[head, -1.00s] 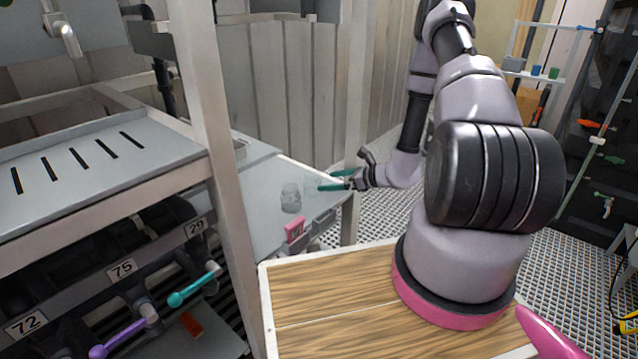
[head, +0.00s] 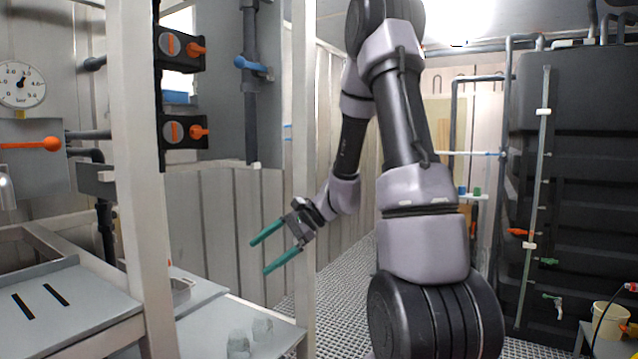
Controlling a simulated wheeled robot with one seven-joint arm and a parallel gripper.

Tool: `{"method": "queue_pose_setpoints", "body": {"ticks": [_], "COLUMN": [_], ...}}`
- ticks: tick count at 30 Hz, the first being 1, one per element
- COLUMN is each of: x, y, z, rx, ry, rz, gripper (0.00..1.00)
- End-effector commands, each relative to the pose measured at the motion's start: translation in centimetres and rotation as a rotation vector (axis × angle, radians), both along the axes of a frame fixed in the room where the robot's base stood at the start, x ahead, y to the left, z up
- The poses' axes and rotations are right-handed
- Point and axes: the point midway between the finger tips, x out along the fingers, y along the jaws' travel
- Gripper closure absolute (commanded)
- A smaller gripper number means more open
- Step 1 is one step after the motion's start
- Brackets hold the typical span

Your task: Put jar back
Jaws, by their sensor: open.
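A pale upright post (head: 303,150) stands close behind my gripper. Another post (head: 148,180) stands at the left, beside a slotted grey tray (head: 85,315). Orange-handled valves (head: 185,132) are mounted higher up. Grated floor lies at the right.

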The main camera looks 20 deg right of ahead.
Motion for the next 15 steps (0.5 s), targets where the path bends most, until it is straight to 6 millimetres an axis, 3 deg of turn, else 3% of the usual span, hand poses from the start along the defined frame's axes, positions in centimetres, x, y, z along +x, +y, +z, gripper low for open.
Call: {"method": "queue_pose_setpoints", "body": {"ticks": [1, 3, 8, 15], "x": [-1.2, -3.0, -7.0, -12.6], "y": [0.3, 0.3, -0.2, -2.4], "z": [2.1, 4.2, 8.4, 13.9], "rx": [-0.058, -0.139, -0.338, -0.649], "ry": [-0.053, -0.11, -0.255, -0.494], "rz": [0.054, 0.123, 0.256, 0.384], "gripper": [0.0, 0.0, 0.0, 0.0]}}
